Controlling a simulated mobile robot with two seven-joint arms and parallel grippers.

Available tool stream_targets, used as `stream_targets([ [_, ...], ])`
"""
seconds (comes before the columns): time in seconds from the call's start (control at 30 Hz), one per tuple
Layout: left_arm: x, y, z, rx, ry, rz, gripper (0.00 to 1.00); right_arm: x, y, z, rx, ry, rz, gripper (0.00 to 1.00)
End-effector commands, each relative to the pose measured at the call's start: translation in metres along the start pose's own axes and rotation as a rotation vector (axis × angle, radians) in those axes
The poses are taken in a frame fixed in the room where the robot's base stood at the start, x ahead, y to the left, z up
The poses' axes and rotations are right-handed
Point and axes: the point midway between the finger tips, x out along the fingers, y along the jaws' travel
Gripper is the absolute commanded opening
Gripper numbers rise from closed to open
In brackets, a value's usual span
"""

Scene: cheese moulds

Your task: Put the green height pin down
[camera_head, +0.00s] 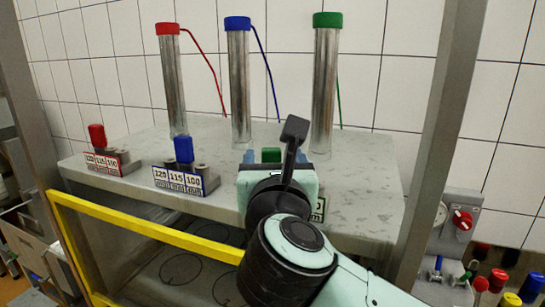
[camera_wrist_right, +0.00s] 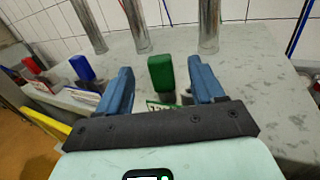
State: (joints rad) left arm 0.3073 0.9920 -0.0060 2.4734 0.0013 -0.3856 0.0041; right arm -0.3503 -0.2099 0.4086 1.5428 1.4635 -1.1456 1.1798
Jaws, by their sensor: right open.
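The green height pin (camera_head: 271,155) stands between the blue fingers of my right gripper (camera_head: 274,160). The right wrist view shows the pin (camera_wrist_right: 161,72) upright, with a gap to the finger on each side. My right gripper (camera_wrist_right: 162,88) is open. Below the pin, part of a green-edged number label (camera_wrist_right: 160,106) shows; my gripper and arm hide most of its block, so I cannot tell how the pin's foot sits. My left gripper is not in view.
A red pin (camera_head: 97,136) and a blue pin (camera_head: 184,150) stand at their numbered blocks to the left. Behind are three metal tubes with red (camera_head: 167,28), blue (camera_head: 238,23) and green (camera_head: 327,19) caps. A yellow rail (camera_head: 150,228) runs below the grey slab's (camera_head: 370,185) front.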

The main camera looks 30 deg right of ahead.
Motion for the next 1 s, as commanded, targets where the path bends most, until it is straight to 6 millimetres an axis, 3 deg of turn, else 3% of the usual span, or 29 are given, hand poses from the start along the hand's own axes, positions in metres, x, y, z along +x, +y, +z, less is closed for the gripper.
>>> stream_targets([
  [0.1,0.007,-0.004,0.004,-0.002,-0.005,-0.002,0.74,-0.02,0.001,-0.002,0.0,0.0,0.003,0.68],
  [0.3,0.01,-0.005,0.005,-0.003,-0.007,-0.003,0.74,-0.035,0.0,0.0,-0.001,0.0,0.0,0.68],
  [1.0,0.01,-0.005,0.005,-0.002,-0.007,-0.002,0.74,-0.036,0.0,0.001,-0.001,0.0,0.0,0.68],
])
